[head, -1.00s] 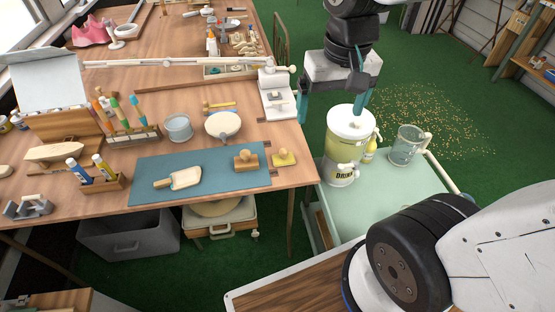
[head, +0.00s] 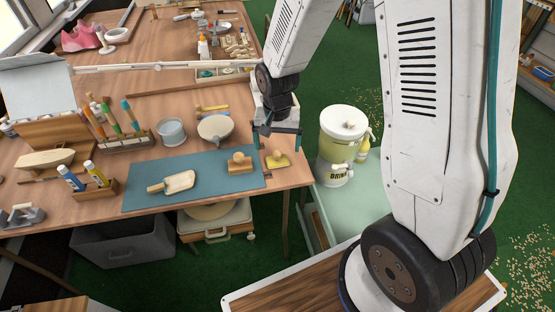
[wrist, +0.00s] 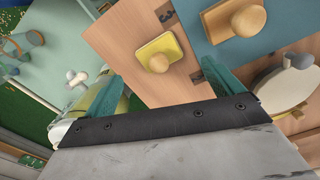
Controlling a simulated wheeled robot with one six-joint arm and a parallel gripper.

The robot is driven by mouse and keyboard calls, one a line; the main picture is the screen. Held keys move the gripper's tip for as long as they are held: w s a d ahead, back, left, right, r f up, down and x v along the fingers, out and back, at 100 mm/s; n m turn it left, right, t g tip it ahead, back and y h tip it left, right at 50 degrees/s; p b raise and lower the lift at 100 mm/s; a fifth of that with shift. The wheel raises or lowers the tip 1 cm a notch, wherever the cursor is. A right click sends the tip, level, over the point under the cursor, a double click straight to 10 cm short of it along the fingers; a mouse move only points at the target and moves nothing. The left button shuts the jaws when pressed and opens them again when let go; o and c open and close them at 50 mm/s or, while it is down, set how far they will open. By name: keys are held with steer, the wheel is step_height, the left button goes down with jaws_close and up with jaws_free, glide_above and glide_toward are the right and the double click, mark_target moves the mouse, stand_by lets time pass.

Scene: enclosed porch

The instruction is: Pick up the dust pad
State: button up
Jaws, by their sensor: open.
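A small yellow pad with a round wooden knob, which looks like the dust pad (head: 278,161), lies on the wooden workbench just right of the blue mat. It also shows in the wrist view (wrist: 165,47), just beyond the fingertips. My gripper (head: 278,139) is above the bench close to the pad, with its two teal fingers spread and nothing between them. In the wrist view my gripper (wrist: 165,85) has the pad ahead of the gap between its fingers. I cannot tell the exact height between them.
A round pale dish (head: 216,128) stands behind. A drink dispenser (head: 340,146) stands right of the bench on a green cart.

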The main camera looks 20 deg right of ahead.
mark_target(277, 152)
step_height(277, 152, down, 5)
steer(key=shift+r, duration=0.1)
steer(key=c, duration=1.1)
